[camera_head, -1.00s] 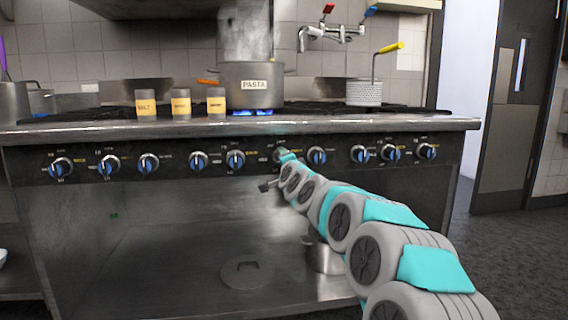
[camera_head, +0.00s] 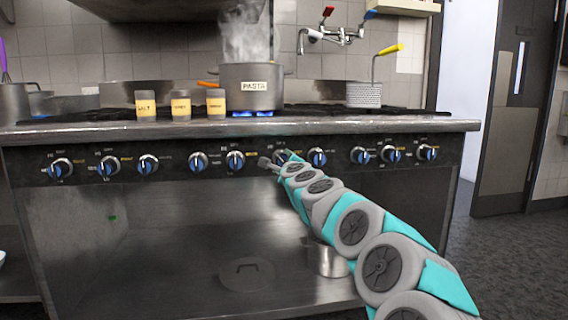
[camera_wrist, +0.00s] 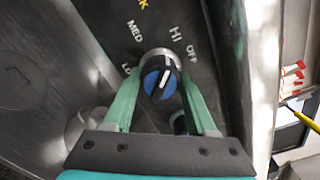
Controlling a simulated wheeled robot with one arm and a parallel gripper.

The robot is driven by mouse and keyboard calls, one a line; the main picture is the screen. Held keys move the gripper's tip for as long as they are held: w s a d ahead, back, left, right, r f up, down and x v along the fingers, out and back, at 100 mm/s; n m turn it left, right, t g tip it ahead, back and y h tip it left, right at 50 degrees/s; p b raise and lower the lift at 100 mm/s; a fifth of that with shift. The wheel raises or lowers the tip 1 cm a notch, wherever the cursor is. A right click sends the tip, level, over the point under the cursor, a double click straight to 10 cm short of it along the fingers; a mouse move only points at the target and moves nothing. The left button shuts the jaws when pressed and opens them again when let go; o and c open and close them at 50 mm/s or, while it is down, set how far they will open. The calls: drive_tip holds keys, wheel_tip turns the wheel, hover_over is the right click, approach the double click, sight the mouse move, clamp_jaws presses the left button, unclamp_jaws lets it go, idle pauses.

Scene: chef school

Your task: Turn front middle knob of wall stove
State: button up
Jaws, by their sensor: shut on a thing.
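The wall stove (camera_head: 120,215) has a row of black, silver-rimmed knobs with blue faces along its front panel. My gripper (camera_head: 277,162) is at a knob near the middle of the row, which it mostly hides in the head view. In the wrist view my gripper (camera_wrist: 160,82) has its two green fingers on either side of the knob (camera_wrist: 158,85), shut on it. The knob's white mark points up and slightly right, roughly toward HI. OFF lies right of HI; MED is up and left. The exact setting is hard to tell.
Neighbouring knobs (camera_head: 236,161) and (camera_head: 317,157) sit close on both sides. A steaming pasta pot (camera_head: 250,88) stands over blue flames. Labelled jars (camera_head: 181,106) stand near the stove's front edge. A pan (camera_head: 326,259) is on the shelf below.

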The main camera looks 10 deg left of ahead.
drive_tip(key=shift+f+m, duration=0.15)
drive_tip(key=shift+m, duration=0.35)
drive_tip(key=o, duration=1.4)
drive_tip(key=shift+c, duration=0.2)
drive_tip(key=b+v, duration=0.1)
drive_tip(key=v, duration=0.6)
drive_tip(key=shift+s, duration=0.4)
drive_tip(key=shift+d, duration=0.1)
